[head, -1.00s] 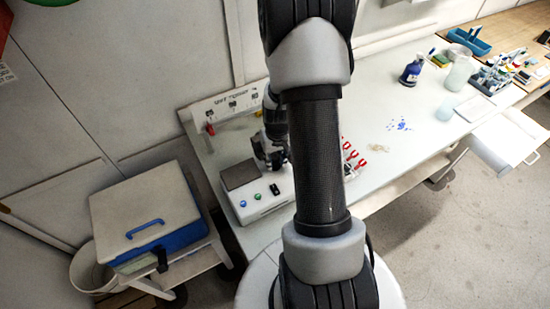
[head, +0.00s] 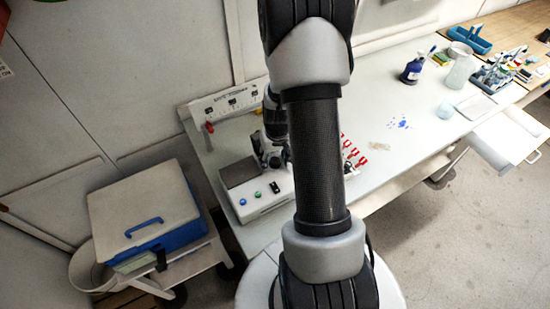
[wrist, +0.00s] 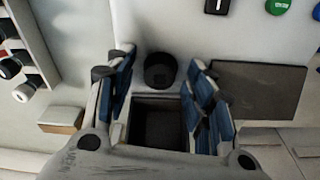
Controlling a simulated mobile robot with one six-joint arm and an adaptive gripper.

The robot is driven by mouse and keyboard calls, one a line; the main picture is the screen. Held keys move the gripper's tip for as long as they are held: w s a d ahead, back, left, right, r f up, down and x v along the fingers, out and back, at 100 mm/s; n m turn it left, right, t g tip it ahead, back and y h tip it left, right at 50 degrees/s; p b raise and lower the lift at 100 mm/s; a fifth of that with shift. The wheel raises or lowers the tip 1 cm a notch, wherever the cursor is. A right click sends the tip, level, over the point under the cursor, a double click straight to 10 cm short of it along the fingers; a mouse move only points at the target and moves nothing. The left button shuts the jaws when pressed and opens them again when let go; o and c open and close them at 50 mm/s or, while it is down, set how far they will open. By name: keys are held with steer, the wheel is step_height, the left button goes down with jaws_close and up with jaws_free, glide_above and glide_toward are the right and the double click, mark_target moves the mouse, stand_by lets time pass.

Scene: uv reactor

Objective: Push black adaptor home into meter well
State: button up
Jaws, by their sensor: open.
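The meter is a white box (head: 262,205) with a blue and a green button, a black switch and a dark grey panel (wrist: 258,88). My gripper (wrist: 159,84) is open over its top, blue-padded fingers apart. A short black round piece (wrist: 160,70) stands between the fingers toward their tips. A square, dark recess or block (wrist: 158,125) with a pale rim lies nearer the palm. I cannot tell which of these is the adaptor, or how deep it sits. In the head view my gripper (head: 274,158) is small and partly hidden by my arm.
A labelled panel (head: 228,103) stands behind the meter. Red-handled items (head: 352,152) are to its right, partly behind my arm. A blue-based white box (head: 145,215) is on a cart at left. The bench is mostly clear farther right, before a blue-liquid bottle (head: 412,71).

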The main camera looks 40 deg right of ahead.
mark_target(276, 165)
step_height(276, 165, up, 12)
steer(key=s, duration=0.1)
steer(key=shift+s+a, duration=0.15)
steer(key=shift+a, duration=0.15)
stand_by(0.4)
steer(key=s+a+r+n+t+b, duration=0.1)
steer(key=a+r+b, duration=0.1)
steer(key=a+r, duration=0.35)
steer(key=s+a+r+n+t+b, duration=0.1)
steer(key=s+a+r+n+b, duration=0.15)
steer(key=a, duration=0.55)
steer(key=s+a+r+n+t+b, duration=0.1)
steer(key=s+a+b, duration=0.3)
steer(key=s+a, duration=0.5)
steer(key=shift+s+a+r+y, duration=0.25)
steer(key=shift+s+r+y, duration=0.1)
steer(key=shift+r, duration=0.2)
